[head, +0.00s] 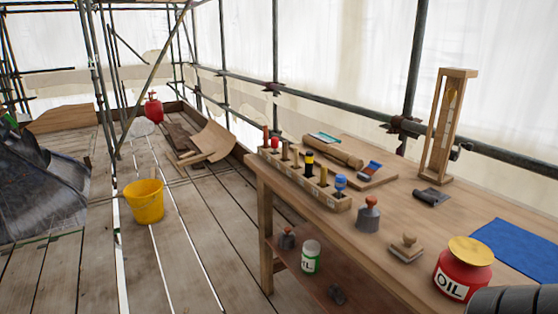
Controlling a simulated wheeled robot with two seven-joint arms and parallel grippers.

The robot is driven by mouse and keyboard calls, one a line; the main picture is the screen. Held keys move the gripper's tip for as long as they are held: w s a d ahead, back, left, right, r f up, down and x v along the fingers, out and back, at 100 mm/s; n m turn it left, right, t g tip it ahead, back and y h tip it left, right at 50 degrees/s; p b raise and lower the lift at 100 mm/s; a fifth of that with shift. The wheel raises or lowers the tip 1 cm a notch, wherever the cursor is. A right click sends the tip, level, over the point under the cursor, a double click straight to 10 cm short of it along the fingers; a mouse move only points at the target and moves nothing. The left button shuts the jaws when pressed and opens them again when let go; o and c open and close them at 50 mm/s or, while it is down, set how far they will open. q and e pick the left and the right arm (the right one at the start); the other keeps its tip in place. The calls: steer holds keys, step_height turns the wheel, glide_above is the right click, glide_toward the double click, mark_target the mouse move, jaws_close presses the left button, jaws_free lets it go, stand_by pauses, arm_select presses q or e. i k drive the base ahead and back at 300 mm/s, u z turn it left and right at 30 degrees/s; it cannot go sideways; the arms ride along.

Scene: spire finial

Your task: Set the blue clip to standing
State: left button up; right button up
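A small blue piece (340,182) sits at the near end of the wooden rack (330,197) on the workbench. It may be the blue clip, but it is too small to tell its shape or whether it stands or lies. A second blue-and-red item (371,168) lies on a wooden board behind the rack; it looks like a brush. Neither of my grippers shows. A dark ribbed part at the bottom right corner may be my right arm, with no fingers visible.
The bench (400,205) also holds a red oil can (463,268), a grey weight (368,215), a stamp (406,248), a blue cloth (515,248) and a wooden hourglass-like frame (446,125). A yellow bucket (145,202) stands on the open plank floor. Scaffold poles run behind.

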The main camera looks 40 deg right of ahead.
mark_target(371, 169)
steer(key=u, duration=0.45)
steer(key=i, duration=1.2)
steer(key=z, duration=1.75)
